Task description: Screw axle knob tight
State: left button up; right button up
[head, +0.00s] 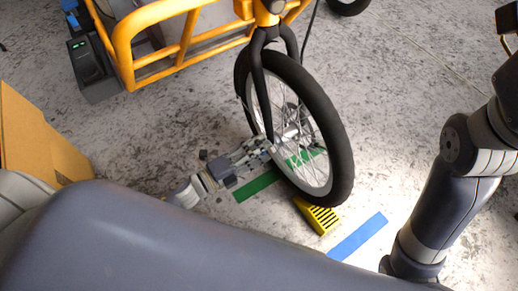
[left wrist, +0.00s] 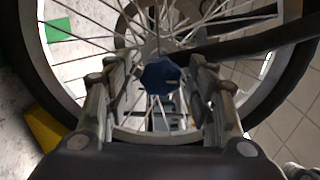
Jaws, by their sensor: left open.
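The axle knob (left wrist: 161,75) is a dark blue lobed knob at the hub of the bike's front wheel (head: 333,120), in the middle of the left wrist view. My left gripper (head: 268,143) is at the wheel's left side, close to the hub. In the left wrist view its open fingers (left wrist: 158,72) stand on either side of the knob, with slight gaps visible. Whether the fingers have depth overlap with the knob I cannot tell. The knob is hidden in the head view. My right arm shows at the right; its gripper is not in view.
A black fork (head: 258,85) holds the wheel. A yellow striped chock (head: 318,214) sits at the tyre's foot. Green tape (head: 257,186) and blue tape (head: 358,237) mark the floor. The yellow cargo frame (head: 122,45) stands behind, a cardboard box (head: 38,140) at left.

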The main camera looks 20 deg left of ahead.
pick_arm(q)
jog(key=shift+s+a, duration=0.1)
jog(key=v, duration=1.1)
jog(key=shift+s+a, duration=0.25)
jog(key=shift+s, duration=0.05)
jog(key=shift+r, duration=0.1)
